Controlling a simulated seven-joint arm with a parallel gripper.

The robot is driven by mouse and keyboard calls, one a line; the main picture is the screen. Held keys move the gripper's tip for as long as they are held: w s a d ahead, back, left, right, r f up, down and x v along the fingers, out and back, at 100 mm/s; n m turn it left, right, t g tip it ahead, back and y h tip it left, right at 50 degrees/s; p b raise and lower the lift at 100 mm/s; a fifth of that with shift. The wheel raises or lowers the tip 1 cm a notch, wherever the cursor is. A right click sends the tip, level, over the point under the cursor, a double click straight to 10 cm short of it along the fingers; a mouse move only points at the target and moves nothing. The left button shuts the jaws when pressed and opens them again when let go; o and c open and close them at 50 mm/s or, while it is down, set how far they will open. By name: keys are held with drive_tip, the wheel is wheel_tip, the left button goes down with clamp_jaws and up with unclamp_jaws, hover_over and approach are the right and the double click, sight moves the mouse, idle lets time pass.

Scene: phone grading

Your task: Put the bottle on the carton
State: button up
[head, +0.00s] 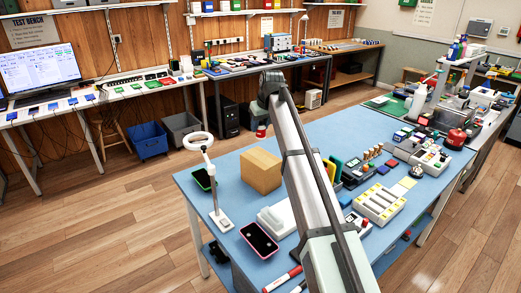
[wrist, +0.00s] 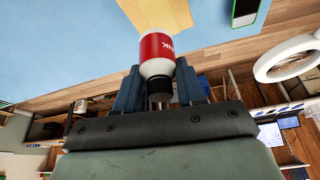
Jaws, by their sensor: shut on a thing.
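The bottle is white with a red label and a dark cap, and in the wrist view the bottle (wrist: 157,48) sits between the two fingers of my gripper (wrist: 159,88). My gripper is shut on it near the cap end. In the head view the red of the bottle (head: 261,131) shows below my gripper (head: 262,118), past the far edge of the blue table. The carton (head: 261,173) is a plain tan box on the table, nearer the head camera than the bottle. Part of the carton (wrist: 156,12) also shows at the top of the wrist view, beyond the bottle.
A ring magnifier lamp (head: 198,142) stands left of the carton, near a green-edged phone (head: 203,179). A pink-edged phone (head: 259,238) and a white box lie in front. Small items crowd the table's right side. Bare blue tabletop (head: 235,203) shows around the carton.

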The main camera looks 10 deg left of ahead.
sight(262, 139)
drive_tip(key=shift+f, duration=4.2)
drive_tip(key=shift+f, duration=0.1)
drive_tip(key=o, duration=1)
drive_tip(key=shift+o, duration=0.2)
drive_tip(key=v, duration=1.2)
drive_tip(key=shift+w, duration=0.1)
